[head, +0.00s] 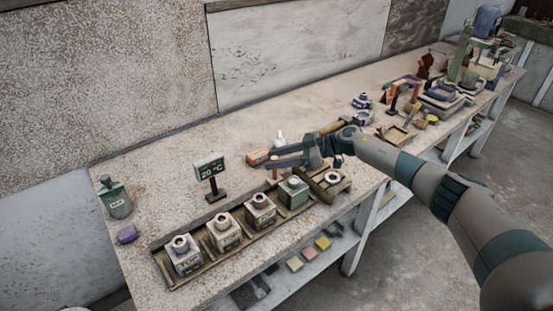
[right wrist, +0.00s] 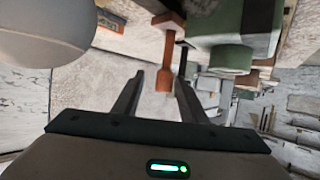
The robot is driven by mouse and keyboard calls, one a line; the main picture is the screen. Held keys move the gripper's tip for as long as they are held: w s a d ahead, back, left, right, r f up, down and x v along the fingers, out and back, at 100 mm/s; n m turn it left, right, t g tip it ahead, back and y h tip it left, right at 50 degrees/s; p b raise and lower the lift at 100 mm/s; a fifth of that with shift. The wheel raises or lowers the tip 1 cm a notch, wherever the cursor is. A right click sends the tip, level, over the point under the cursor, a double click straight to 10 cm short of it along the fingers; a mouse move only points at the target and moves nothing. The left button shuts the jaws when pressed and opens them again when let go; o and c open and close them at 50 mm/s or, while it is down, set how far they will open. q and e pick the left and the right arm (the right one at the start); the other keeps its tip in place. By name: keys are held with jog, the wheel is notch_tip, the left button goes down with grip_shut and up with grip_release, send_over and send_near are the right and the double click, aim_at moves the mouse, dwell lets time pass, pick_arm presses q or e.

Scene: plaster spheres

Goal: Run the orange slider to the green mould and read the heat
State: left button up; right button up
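The orange slider (right wrist: 163,77) stands between the two fingers of my right gripper (right wrist: 158,90) in the right wrist view, with a gap on its left. The fingers are apart and do not look closed on it. In the head view my right gripper (head: 270,161) is over the back of the mould row, and a small part of the slider (head: 275,173) shows under it. The green mould (head: 293,193) is just in front of the gripper; it also shows in the right wrist view (right wrist: 230,52). The heat display (head: 210,169) reads 20 °C. My left gripper is out of view.
Brown (head: 260,211), cream (head: 224,233) and whitish (head: 185,256) moulds stand left of the green one in a wooden rack (head: 210,263). An orange box (head: 256,157) and a white bottle (head: 279,139) are behind. A green bottle (head: 115,199) stands far left.

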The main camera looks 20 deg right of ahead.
jog(key=shift+d, duration=0.1)
